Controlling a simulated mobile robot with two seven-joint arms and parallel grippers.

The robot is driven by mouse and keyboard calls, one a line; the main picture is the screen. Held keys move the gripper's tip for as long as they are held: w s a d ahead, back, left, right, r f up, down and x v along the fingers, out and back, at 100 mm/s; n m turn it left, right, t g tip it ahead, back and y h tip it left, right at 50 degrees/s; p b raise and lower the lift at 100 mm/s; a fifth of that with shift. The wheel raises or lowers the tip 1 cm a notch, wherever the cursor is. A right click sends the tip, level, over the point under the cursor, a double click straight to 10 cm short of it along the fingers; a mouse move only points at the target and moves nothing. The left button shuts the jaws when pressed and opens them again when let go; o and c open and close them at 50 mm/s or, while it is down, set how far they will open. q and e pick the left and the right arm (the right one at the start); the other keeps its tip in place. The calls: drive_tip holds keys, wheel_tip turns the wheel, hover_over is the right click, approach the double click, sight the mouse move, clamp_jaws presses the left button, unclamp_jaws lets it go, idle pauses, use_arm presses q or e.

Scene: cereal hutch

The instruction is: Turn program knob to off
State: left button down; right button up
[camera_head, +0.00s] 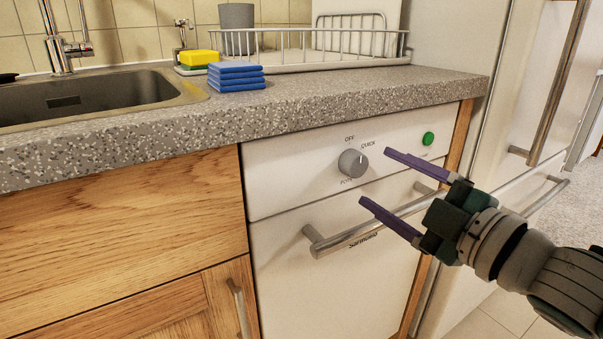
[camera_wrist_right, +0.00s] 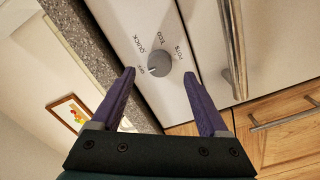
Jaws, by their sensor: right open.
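The program knob (camera_head: 352,163) is a round grey dial on the white dishwasher panel (camera_head: 290,172), with OFF, QUICK and POTS printed around it. The knob also shows in the right wrist view (camera_wrist_right: 158,63), between and beyond the fingertips. My left gripper is not in view.
A green button (camera_head: 428,138) sits right of the knob. A metal bar handle (camera_head: 345,240) runs below the panel. The speckled countertop (camera_head: 330,107) overhangs above, carrying blue folded cloths (camera_head: 236,77), a sponge (camera_head: 200,58) and a dish rack (camera_head: 300,66). A fridge stands to the right.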

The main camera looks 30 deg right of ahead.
drive_tip(key=s, duration=0.5)
drive_tip(key=shift+s+d+p, duration=0.25)
drive_tip(key=shift+s+p, duration=0.05)
drive_tip(key=shift+s, duration=0.05)
drive_tip(key=shift+r, duration=0.1)
wheel_tip(320, 180, up, 11)
drive_tip(key=s+a+m+g+h+p, duration=0.15)
drive_tip(key=m+g+h+p, duration=0.45)
drive_tip(key=p, duration=1)
drive_tip(key=s+a+r+m+g+y+p, duration=0.25)
drive_tip(key=s+a+r+g+p, duration=0.2)
drive_tip(key=s+r+p, duration=0.4)
drive_tip(key=s+a+r+m+g+y+p, duration=0.2)
drive_tip(key=s+a+r+m+g+p, duration=0.15)
drive_tip(key=s+a+r+p, duration=0.45)
drive_tip(key=w+d+r+n+p, duration=0.1)
drive_tip(key=d+r+p, duration=0.2)
drive_tip(key=r+p, duration=3.1)
drive_tip(key=p, duration=0.3)
drive_tip(key=shift+r, duration=0.3)
drive_tip(key=shift+w, duration=0.1)
